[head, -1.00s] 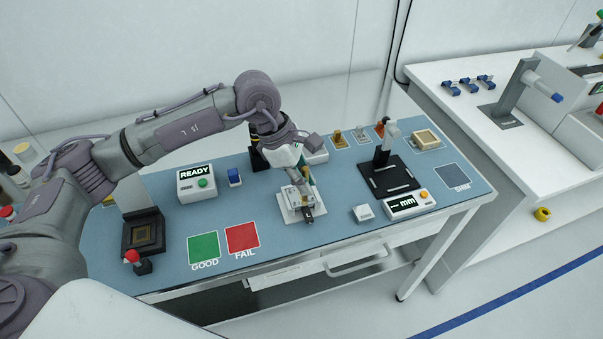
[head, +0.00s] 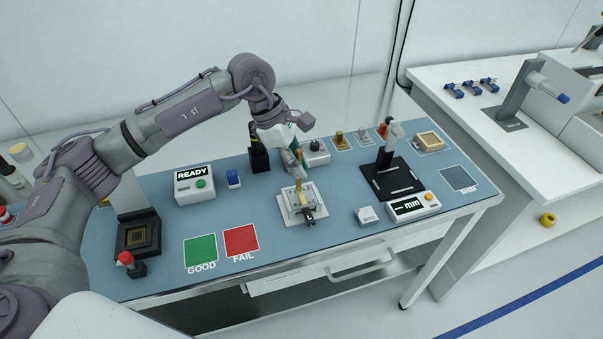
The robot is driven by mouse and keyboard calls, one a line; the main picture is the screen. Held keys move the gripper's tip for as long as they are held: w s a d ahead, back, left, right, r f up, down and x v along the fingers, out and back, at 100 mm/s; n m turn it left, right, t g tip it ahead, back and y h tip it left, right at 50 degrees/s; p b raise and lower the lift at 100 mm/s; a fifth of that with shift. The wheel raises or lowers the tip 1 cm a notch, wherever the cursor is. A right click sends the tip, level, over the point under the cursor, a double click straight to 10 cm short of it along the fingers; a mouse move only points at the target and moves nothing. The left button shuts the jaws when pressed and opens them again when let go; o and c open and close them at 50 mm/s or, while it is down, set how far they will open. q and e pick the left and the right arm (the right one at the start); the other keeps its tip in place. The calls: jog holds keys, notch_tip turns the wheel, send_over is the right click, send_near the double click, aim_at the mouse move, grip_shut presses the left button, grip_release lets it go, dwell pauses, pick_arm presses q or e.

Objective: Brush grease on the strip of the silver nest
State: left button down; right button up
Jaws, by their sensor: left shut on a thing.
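A silver-grey nest (head: 298,204) on a pale square plate sits near the front middle of the blue bench mat. Its strip is too small to make out. My left gripper (head: 295,150) is above and just behind the nest, pointing down. It is shut on a slim tool, apparently the brush (head: 301,165), whose lower end hangs over the back of the nest. I cannot tell whether the tip touches it. The fingers are partly hidden. My right gripper is out of view.
A READY box (head: 195,185) and green and red pads (head: 241,239) lie to the left. Small gold (head: 340,140) and silver (head: 364,137) pieces stand behind. A black stand (head: 391,178) and an mm display (head: 409,207) are to the right.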

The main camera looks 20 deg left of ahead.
pick_arm(q)
jog(key=shift+w+a, duration=0.2)
jog(key=shift+w, duration=0.15)
jog(key=shift+s+d+f+b, duration=0.1)
jog(key=shift+s+d+b, duration=0.2)
jog(key=shift+s+d, duration=0.45)
jog(key=shift+s+d+r+b, duration=0.1)
jog(key=shift+s+d+b, duration=0.3)
jog(key=shift+s, duration=0.5)
jog(key=shift+s+d+f+b, duration=0.1)
jog(key=shift+s+d+b, duration=0.15)
jog(key=shift+s+d, duration=0.5)
jog(key=shift+w+a+b, duration=0.5)
jog(key=shift+w+a, duration=0.25)
jog(key=shift+w, duration=0.05)
jog(key=shift+w+a+b, duration=0.25)
jog(key=shift+w+a, duration=0.35)
jog(key=shift+w, duration=0.2)
jog(key=shift+w+a+b, duration=0.2)
jog(key=shift+w+a, duration=0.35)
jog(key=shift+w, duration=0.25)
jog(key=shift+r, duration=0.3)
notch_tip(320, 180, up, 6)
jog(key=p, duration=0.3)
jog(key=shift+f, duration=0.1)
jog(key=shift+p, duration=0.3)
